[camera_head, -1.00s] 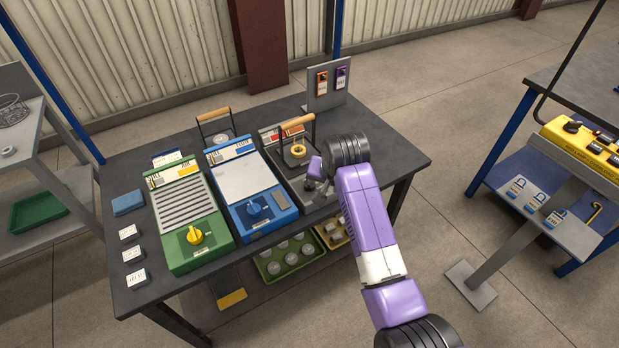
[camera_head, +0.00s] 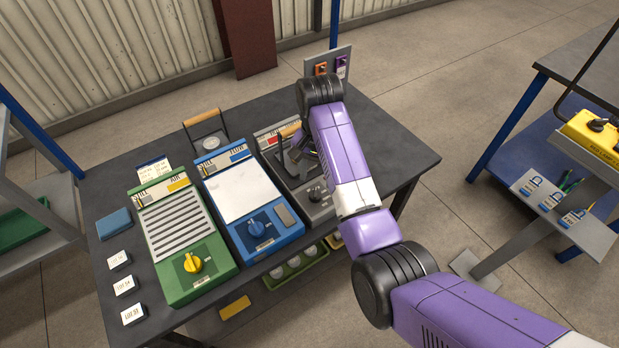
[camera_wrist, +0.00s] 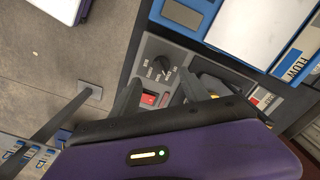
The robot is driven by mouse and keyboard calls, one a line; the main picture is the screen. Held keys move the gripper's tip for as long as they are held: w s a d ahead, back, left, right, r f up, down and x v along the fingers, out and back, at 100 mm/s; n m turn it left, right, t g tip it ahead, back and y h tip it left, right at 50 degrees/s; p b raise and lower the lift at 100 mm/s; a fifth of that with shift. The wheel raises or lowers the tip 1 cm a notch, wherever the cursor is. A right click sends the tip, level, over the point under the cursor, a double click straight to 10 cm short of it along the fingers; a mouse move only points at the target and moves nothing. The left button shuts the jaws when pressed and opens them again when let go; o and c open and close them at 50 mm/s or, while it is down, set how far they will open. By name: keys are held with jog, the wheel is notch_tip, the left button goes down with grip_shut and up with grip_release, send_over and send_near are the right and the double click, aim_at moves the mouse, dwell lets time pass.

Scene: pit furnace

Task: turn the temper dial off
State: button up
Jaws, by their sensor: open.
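Three control units stand on the dark table. The grey unit with a red label has a black dial (camera_head: 317,193), which also shows in the wrist view (camera_wrist: 161,69) with small markings around it that I cannot read. The blue unit (camera_head: 240,187) has a blue dial (camera_head: 257,229). The green unit (camera_head: 183,240) has a yellow dial (camera_head: 193,263). I cannot read which dial is named temper. My gripper (camera_head: 300,158) is open and empty over the grey unit, behind its dial. In the wrist view a red switch (camera_wrist: 149,99) shows between the fingers (camera_wrist: 160,92).
A wooden-topped handle (camera_head: 202,117) stands behind the blue unit. Several white tags (camera_head: 124,285) lie left of the green unit. A padlock stand (camera_head: 565,212) is to the right.

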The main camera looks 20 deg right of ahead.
aim_at(316, 192)
jog(key=shift+w+f, duration=0.15)
jog(key=shift+f, duration=0.05)
notch_tip(316, 192, down, 7)
jog(key=shift+f, duration=0.2)
jog(key=shift+c, duration=0.2)
grip_shut()
